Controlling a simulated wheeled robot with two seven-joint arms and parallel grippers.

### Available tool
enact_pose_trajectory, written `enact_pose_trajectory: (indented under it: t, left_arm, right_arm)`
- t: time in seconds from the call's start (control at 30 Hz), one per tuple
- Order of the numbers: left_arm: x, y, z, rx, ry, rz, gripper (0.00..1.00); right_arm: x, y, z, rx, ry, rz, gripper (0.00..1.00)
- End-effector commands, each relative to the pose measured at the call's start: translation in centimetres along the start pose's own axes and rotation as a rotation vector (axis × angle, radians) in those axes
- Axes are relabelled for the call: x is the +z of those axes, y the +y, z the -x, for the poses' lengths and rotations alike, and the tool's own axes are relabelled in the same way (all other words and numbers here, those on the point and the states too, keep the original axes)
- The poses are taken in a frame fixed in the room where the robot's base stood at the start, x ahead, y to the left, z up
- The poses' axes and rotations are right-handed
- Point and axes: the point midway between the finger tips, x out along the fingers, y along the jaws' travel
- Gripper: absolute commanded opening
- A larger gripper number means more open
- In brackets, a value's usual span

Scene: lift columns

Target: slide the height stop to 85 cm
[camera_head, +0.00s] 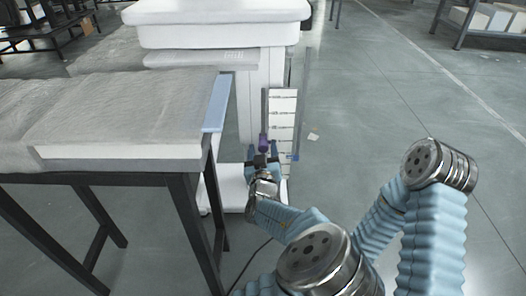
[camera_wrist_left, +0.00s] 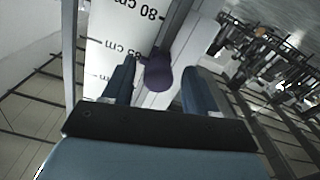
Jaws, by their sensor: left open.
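The height stop appears as a purple knob (camera_head: 264,141) on the left edge of a white upright scale (camera_head: 284,104) with black marks. In the left wrist view the purple knob (camera_wrist_left: 158,72) lies between the two fingers of my left gripper (camera_wrist_left: 157,76), with gaps on both sides. The scale (camera_wrist_left: 112,35) there shows "80 cm" and, close to the knob, a second label partly hidden by a finger. In the head view my left gripper (camera_head: 263,157) is open right at the knob. My right gripper is not in view.
A dark-legged table (camera_head: 190,182) with a grey-covered slab (camera_head: 120,118) stands close on the left. A white lift column (camera_head: 270,68) rises behind the scale. Open floor (camera_head: 365,110) lies to the right.

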Motion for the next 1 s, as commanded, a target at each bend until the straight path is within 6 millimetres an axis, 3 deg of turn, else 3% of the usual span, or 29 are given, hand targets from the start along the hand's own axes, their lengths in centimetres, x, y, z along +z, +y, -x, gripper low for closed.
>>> enact_pose_trajectory:
  t: [0.23,0.5,0.7,1.0]
  left_arm:
    - [-0.2,0.1,2.0,0.001,0.001,0.002,0.58]
    - [-0.2,0.1,8.6,0.002,-0.002,0.001,0.58]
    - [0.0,0.1,12.4,0.002,-0.002,0.000,0.58]
    - [0.0,0.0,13.9,0.000,0.000,0.000,0.58]
  right_arm:
    - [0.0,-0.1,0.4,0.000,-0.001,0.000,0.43]
    - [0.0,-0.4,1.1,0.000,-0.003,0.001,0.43]
    - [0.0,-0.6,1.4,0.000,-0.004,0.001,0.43]
    - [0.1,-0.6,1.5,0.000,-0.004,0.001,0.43]
